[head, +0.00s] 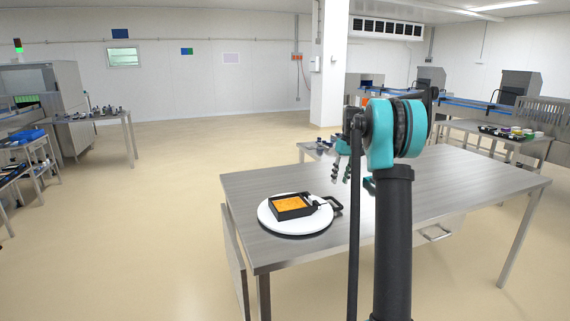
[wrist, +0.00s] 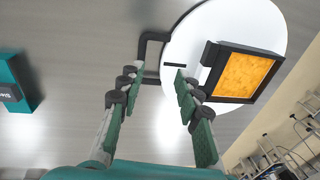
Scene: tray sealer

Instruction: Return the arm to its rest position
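My gripper (head: 341,172) is above the steel table (head: 262,185), to the right of the white round plate in the head view, partly hidden by my own arm. In the wrist view my gripper (wrist: 156,82) has its two fingers well apart with nothing between them. A black tray with orange contents (head: 291,206) sits on the white round plate (head: 275,226); the tray also shows in the wrist view (wrist: 243,74). A black handle (head: 335,204) sticks out at the plate's right side.
A teal object (wrist: 14,84) lies on the table, left in the wrist view. The table's left front is bare. Side tables with items stand at the left (head: 97,118) and at the right (head: 505,136). A white pillar (head: 328,75) stands behind. Open floor lies left of the table.

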